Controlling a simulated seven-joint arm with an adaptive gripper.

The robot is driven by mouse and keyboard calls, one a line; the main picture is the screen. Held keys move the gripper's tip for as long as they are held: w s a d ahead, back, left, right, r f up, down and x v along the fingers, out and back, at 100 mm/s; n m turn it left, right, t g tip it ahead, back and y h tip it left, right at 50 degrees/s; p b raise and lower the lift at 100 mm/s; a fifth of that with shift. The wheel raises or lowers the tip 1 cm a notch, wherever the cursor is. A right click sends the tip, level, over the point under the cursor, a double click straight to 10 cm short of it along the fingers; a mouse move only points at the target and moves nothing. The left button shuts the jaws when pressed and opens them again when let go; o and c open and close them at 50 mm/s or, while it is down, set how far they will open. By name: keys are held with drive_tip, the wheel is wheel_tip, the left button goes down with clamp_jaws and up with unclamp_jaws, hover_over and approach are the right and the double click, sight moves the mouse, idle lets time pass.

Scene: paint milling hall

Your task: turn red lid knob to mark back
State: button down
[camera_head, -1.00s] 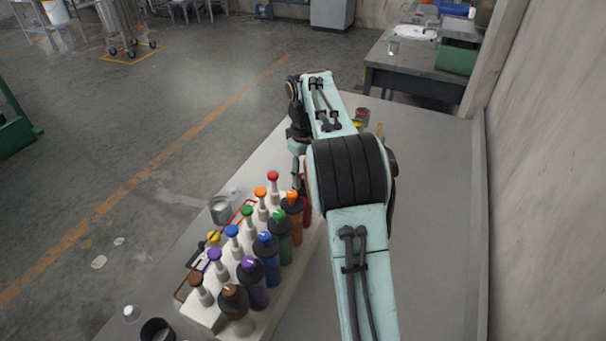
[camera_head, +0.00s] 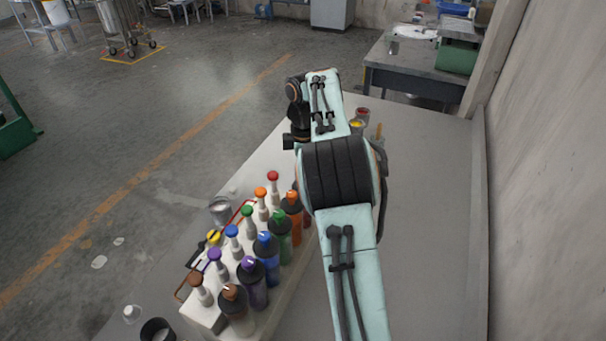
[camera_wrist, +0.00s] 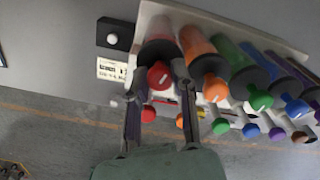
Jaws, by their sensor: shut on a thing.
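In the wrist view, the red lid knob (camera_wrist: 158,76) sits on the dark lid of the red bottle (camera_wrist: 156,27) at the end of the row. A pale line shows on the knob; I cannot tell whether it meets a mark on the lid. My gripper (camera_wrist: 158,80) has one finger on each side of the knob and is shut on it. In the head view, my arm hides the gripper, the knob and most of the red bottle.
Orange (camera_head: 291,214), green (camera_head: 281,232) and other coloured bottles stand close beside it in a white rack. A row of slimmer capped bottles, one red-topped (camera_head: 272,176), runs alongside. A black block with a white dome (camera_wrist: 112,39) and a label (camera_wrist: 112,70) lie nearby.

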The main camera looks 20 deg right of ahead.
drive_tip(key=shift+f+n, duration=0.1)
drive_tip(key=shift+n, duration=1.2)
drive_tip(key=c, duration=0.9)
unclamp_jaws()
wheel_tip(320, 180, up, 12)
drive_tip(key=shift+r, duration=0.1)
drive_tip(key=shift+a, duration=0.15)
